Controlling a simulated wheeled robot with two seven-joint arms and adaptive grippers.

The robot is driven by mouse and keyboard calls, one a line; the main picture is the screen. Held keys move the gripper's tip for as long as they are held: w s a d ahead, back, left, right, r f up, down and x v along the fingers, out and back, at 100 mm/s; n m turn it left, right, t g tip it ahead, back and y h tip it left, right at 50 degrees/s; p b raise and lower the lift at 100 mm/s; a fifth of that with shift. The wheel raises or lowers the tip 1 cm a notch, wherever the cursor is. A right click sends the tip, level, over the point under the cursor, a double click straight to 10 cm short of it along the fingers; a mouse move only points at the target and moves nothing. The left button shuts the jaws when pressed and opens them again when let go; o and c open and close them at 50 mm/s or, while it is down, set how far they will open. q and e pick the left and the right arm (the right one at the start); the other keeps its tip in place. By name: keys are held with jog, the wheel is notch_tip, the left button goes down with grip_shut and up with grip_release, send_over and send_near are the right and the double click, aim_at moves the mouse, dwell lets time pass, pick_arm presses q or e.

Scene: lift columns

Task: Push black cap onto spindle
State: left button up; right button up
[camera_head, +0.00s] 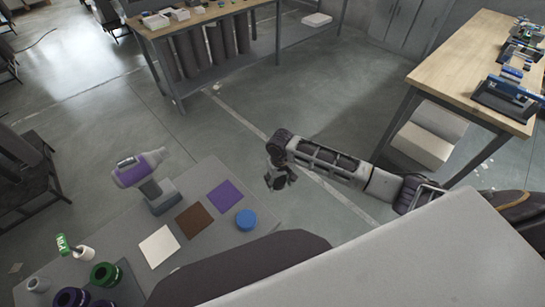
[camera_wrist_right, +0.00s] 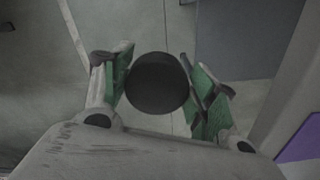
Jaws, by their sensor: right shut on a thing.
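My right gripper (camera_head: 279,183) hangs beyond the far right edge of the grey table (camera_head: 115,215), over the floor. In the right wrist view, the right gripper (camera_wrist_right: 160,88) is shut on a round black cap (camera_wrist_right: 157,84), held between its green-padded fingers. In the head view the cap is too small and dark to tell from the gripper. I cannot pick out a spindle for certain in either view. My left gripper is not in view.
The grey table carries a purple and white tool (camera_head: 138,168) on a grey stand, white (camera_head: 159,246), brown (camera_head: 194,220) and purple (camera_head: 224,196) squares, a blue disc (camera_head: 246,220), and green (camera_head: 105,274) and purple (camera_head: 70,298) rings. A wooden bench (camera_head: 463,70) stands at right.

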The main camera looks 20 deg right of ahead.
jog(key=shift+s+d+f, duration=0.2)
jog(key=shift+s+f, duration=0.35)
jog(key=shift+s, duration=0.15)
jog(key=shift+s+d+f, duration=0.15)
jog(key=shift+s+f, duration=0.35)
jog(key=shift+s, duration=0.2)
